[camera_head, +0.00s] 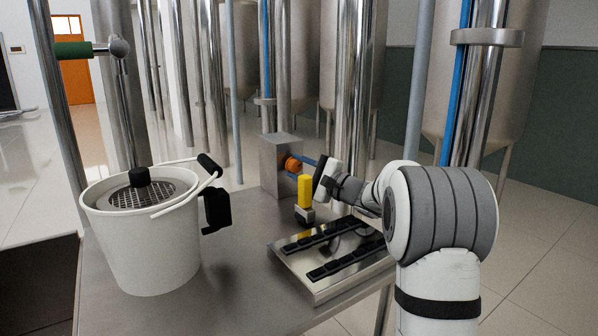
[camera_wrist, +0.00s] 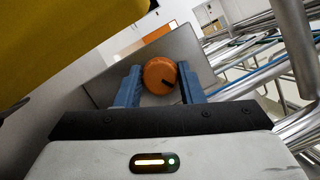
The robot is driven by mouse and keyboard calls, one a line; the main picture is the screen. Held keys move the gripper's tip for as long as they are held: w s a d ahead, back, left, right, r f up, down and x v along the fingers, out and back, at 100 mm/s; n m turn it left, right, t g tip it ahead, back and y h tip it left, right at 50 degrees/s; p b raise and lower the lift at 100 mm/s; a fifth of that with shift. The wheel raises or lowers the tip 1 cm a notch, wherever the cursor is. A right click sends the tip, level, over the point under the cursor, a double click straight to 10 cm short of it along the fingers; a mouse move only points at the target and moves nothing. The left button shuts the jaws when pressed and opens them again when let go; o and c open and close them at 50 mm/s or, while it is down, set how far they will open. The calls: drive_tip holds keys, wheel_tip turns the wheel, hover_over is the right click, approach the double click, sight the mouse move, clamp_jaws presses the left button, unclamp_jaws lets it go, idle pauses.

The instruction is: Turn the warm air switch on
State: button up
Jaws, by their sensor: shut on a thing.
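The warm air switch appears as an orange round knob (camera_head: 293,164) on the face of a grey metal box (camera_head: 280,150) at the back of the steel table. In the wrist view the knob (camera_wrist: 160,76) has a dark mark at its lower right. My gripper (camera_wrist: 161,82) has its blue fingers on either side of the knob and is shut on it. In the head view my gripper (camera_head: 301,168) reaches the box from the right, and its fingers partly hide the knob.
A yellow block-like part (camera_head: 304,191) stands just below my gripper and fills the wrist view's upper left. A metal tray with black strips (camera_head: 330,283) lies in front. A white bucket (camera_head: 150,245) stands at left. Steel pipes and tanks stand behind.

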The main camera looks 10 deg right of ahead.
drive_tip(key=shift+m, duration=0.3)
drive_tip(key=o, duration=1)
